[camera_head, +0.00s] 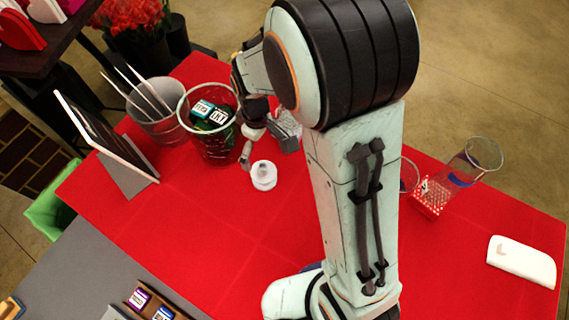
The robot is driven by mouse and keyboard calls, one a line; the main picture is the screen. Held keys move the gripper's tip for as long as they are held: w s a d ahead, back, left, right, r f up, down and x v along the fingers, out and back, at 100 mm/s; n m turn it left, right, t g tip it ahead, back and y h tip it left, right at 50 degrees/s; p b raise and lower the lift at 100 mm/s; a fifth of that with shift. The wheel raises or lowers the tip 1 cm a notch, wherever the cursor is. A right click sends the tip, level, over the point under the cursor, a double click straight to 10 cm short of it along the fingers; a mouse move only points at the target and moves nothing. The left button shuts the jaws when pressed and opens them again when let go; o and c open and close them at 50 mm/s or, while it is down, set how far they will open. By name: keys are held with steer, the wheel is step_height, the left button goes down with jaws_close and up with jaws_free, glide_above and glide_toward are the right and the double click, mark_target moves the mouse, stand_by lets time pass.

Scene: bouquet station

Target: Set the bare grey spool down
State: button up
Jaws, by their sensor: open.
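A pale grey-white spool (263,176) with no visible winding stands upright on the red table (220,235), in the left middle of the head view. My gripper (267,156) is just behind and above it, with its fingers spread apart. One finger points down beside the spool's upper left, the other lies to the right. Nothing shows between the fingers. I cannot tell whether a finger touches the spool. My arm hides the middle of the table.
A clear bin (214,146) with labelled dark items and a grey bucket (157,118) with rods stand left of my gripper. A tilted dark panel (100,135) stands at the left. A glass cylinder (476,160), red dotted block (430,199) and white slab (521,260) are right.

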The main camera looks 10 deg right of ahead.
steer(key=s+d+r+m, duration=0.2)
steer(key=s+r+m, duration=0.2)
steer(key=s, duration=0.5)
steer(key=s+d+r+m, duration=0.2)
steer(key=s+r+m, duration=0.1)
steer(key=s+r, duration=0.4)
steer(key=s, duration=0.2)
steer(key=shift+s+d+r+m+y, duration=0.15)
steer(key=shift+s+d+m+y, duration=0.05)
steer(key=shift+s+m+y, duration=0.2)
